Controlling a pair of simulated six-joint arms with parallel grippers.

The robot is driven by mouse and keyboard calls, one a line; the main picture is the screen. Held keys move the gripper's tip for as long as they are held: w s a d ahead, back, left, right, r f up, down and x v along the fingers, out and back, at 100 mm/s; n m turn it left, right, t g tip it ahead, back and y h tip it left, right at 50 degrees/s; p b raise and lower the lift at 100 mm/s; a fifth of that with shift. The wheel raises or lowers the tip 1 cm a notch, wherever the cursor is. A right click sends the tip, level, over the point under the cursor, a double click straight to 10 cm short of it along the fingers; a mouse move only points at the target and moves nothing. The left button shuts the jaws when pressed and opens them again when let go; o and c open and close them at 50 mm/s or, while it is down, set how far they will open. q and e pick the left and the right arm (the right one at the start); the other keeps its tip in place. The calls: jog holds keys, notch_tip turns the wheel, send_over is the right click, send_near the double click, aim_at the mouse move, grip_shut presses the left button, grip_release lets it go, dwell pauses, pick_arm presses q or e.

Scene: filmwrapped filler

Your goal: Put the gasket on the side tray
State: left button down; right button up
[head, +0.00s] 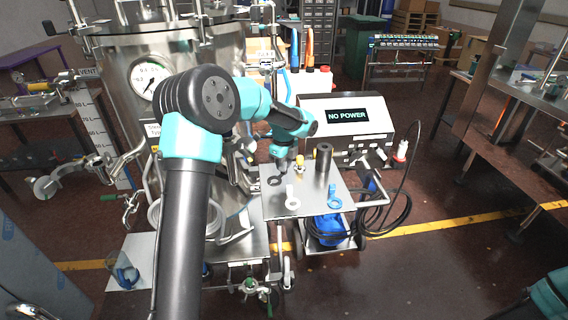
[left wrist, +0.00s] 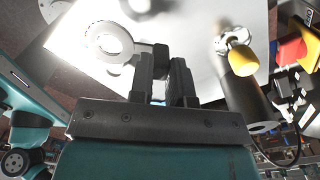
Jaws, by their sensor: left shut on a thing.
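A black ring, which looks like the gasket (head: 275,181), is just below my left gripper (head: 282,170), over the metal tray top (head: 312,211) in front of the tank. I cannot tell whether it touches the surface. In the left wrist view, my left gripper (left wrist: 162,66) is nearly closed with a dark piece between its tips; the grip is mostly hidden. A small pale tray (head: 147,247) with a bluish clear object sits lower left. I cannot tell which surface is the side tray. My right gripper is out of view.
A white ring clamp (head: 292,202), a blue clamp (head: 334,201), a yellow-tipped part (head: 300,162) and a black cylinder (head: 323,158) stand or lie close by. A "NO POWER" machine (head: 345,118) is behind. The steel tank (head: 180,65) is left.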

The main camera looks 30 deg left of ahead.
pick_arm(q)
jog(key=w+a, duration=0.1)
jog(key=w, duration=0.1)
jog(key=w+a, duration=0.1)
jog(key=w, duration=0.1)
jog(key=w+a, duration=0.1)
jog(key=shift+w+a+f, duration=0.2)
jog(key=shift+w+f, duration=0.1)
jog(key=shift+w, duration=0.1)
jog(key=shift+f, duration=0.1)
jog(key=shift+f, duration=1.65)
jog(key=shift+f, duration=0.1)
jog(key=c, duration=1.1)
grip_release()
notch_tip(320, 180, up, 12)
jog(key=shift+r, duration=0.1)
